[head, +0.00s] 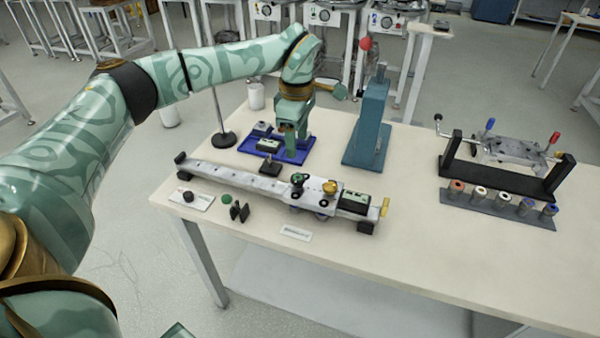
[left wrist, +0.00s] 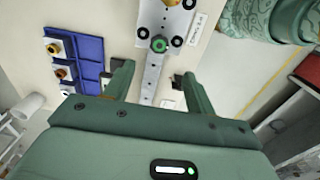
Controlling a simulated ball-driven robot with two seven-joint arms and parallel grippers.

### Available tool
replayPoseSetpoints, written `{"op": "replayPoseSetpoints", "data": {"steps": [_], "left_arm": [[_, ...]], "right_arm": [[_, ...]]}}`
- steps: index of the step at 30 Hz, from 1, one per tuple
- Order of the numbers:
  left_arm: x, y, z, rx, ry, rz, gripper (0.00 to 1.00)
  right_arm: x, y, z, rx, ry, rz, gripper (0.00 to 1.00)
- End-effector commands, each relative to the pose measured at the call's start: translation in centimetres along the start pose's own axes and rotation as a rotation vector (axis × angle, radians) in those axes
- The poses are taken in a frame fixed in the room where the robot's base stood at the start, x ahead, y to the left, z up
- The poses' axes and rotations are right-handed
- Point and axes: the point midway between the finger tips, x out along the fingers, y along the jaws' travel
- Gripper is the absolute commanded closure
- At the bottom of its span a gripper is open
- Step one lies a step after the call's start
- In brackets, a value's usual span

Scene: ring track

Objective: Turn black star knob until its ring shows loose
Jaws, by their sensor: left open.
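A small carriage (head: 315,196) sits on the long grey rail (head: 235,179). A dark knob with green on it (head: 298,179) stands on its left end. In the left wrist view this knob (left wrist: 159,44) shows a green ring, and the rail runs between my fingers below it. Its star shape is too small to make out. A gold knob (head: 330,187) stands to its right on the carriage. My left gripper (head: 291,150) is open and points down behind the rail. In the left wrist view its fingertips (left wrist: 155,75) are apart, with the knob beyond them, untouched. My right gripper is not in view.
A blue tray (head: 304,158) with small blocks lies behind the rail, near my left gripper. A teal upright stand (head: 370,120) is behind it to the right. A black rack (head: 500,178) stands at the right. The front right tabletop is clear.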

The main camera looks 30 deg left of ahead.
Motion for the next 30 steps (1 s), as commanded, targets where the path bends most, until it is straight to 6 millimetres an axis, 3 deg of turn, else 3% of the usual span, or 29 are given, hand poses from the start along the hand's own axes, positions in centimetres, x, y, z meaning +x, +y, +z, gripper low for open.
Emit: {"op": "replayPoseSetpoints", "data": {"steps": [1, 3, 12, 25, 26, 30], "left_arm": [[2.1, 0.0, 0.0, 0.001, 0.001, -0.007, 0.45], [3.9, -0.1, 0.0, 0.0, 0.001, -0.008, 0.45], [9.6, 0.0, 0.0, -0.001, 0.0, -0.004, 0.45], [10.6, 0.0, 0.0, 0.0, -0.001, 0.0, 0.45], [10.6, 0.0, 0.0, 0.0, -0.001, 0.0, 0.47], [10.6, 0.0, 0.0, 0.0, -0.001, 0.0, 0.86]], "right_arm": [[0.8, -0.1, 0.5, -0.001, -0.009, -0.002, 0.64], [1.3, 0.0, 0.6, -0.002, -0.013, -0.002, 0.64], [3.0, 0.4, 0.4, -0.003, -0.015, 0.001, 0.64], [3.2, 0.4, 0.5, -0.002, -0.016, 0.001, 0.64], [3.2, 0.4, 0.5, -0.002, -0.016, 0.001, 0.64], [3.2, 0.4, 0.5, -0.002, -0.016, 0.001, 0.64]]}}
